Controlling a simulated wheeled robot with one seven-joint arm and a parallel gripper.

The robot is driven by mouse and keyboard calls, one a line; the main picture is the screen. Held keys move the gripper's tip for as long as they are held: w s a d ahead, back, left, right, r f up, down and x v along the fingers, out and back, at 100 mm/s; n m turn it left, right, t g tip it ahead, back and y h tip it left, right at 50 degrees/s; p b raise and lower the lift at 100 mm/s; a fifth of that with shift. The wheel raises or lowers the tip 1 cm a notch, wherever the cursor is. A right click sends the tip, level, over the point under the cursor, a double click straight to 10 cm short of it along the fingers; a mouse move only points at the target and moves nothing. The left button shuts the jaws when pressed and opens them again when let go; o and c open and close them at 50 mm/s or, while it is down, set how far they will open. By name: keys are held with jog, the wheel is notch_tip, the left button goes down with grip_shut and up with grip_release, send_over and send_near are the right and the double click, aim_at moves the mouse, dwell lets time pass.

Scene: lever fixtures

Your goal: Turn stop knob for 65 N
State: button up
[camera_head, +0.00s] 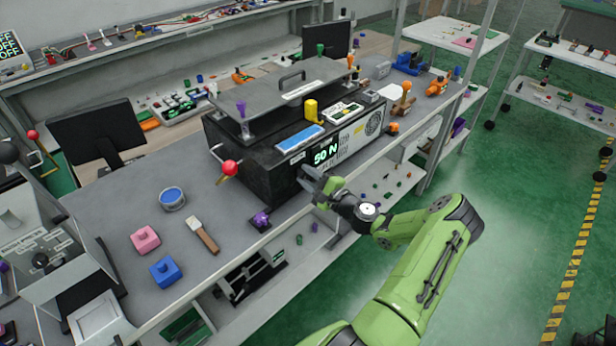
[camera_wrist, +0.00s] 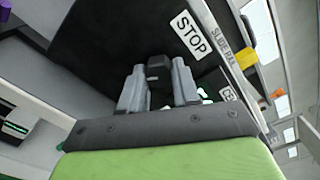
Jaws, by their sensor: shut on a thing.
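The black machine (camera_head: 238,152) stands on the bench, with a lit display (camera_head: 326,155) on its front that appears to read 50 N. In the wrist view the STOP label (camera_wrist: 190,35) is on the black front, just above the dark stop knob (camera_wrist: 158,66). My gripper (camera_wrist: 158,84) has one finger on each side of the knob and is shut on it. In the head view my gripper (camera_head: 316,186) is at the machine's front, below the display; the knob is hidden there. The display shows only partly behind a finger in the wrist view.
A red-balled lever (camera_head: 229,168) sticks out at the machine's left. A blue tin (camera_head: 172,198), a pink block (camera_head: 145,239), a blue block (camera_head: 165,271) and a brush (camera_head: 203,236) lie on the bench to the left. The green floor right of my arm is clear.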

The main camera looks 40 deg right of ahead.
jog(key=o, duration=1.1)
jog(key=shift+c, duration=0.2)
jog(key=s, duration=1.5)
jog(key=shift+s+d, duration=0.2)
jog(key=shift+s, duration=0.2)
